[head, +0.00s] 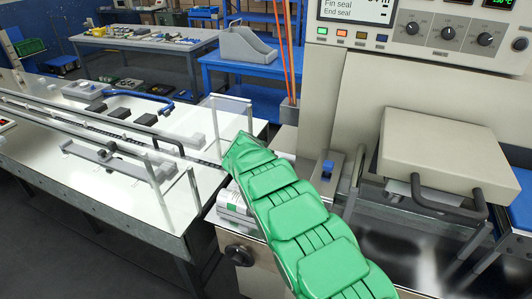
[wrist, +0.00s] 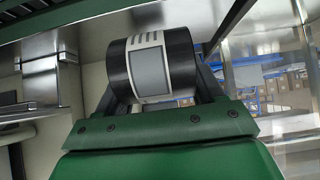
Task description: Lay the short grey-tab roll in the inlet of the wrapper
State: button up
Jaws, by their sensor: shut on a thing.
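The roll (wrist: 182,66) is short and black, with a white label bearing dark stripes and a grey patch. In the wrist view it lies crosswise between the fingers of my gripper (wrist: 157,84), which is shut on it. In the head view my green arm covers the gripper and roll, so I cannot tell how close the roll is to the inlet. The wrapper (head: 345,100) stands at the right with its control panel. Its long infeed with rails (head: 95,125) runs in from the left; the inlet area is partly hidden behind my arm.
A clear upright guard (head: 232,112) stands near the arm's far end. A beige cover with a dark handle (head: 440,150) is at the right. A grey bracket (head: 110,160) stands on the white table (head: 105,190). A white object (head: 232,207) shows beside my arm.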

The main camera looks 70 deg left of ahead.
jog(key=shift+f, duration=2.8)
jog(key=o, duration=1.2)
notch_tip(320, 180, up, 3)
jog(key=shift+s+r, duration=0.1)
jog(key=shift+r, duration=0.05)
jog(key=shift+s+d+r, duration=0.1)
jog(key=shift+d+r, duration=0.45)
jog(key=shift+d, duration=0.05)
jog(key=shift+s+d+r, duration=0.2)
jog(key=shift+d+r, duration=0.35)
jog(key=shift+r, duration=0.2)
jog(key=shift+s+d+r, duration=0.15)
jog(key=shift+d+r, duration=0.45)
jog(key=shift+r, duration=0.15)
jog(key=shift+s+d+r, duration=0.2)
jog(key=shift+d+r, duration=0.35)
jog(key=shift+r, duration=0.2)
jog(key=shift+s+d+r, duration=0.45)
jog(key=shift+d+r, duration=0.25)
jog(key=shift+d, duration=0.75)
jog(key=shift+s+d+r, duration=0.4)
jog(key=shift+d+r, duration=0.25)
jog(key=shift+d, duration=0.85)
jog(key=shift+s+d+r, duration=0.45)
jog(key=shift+d+r, duration=0.25)
jog(key=shift+d, duration=0.75)
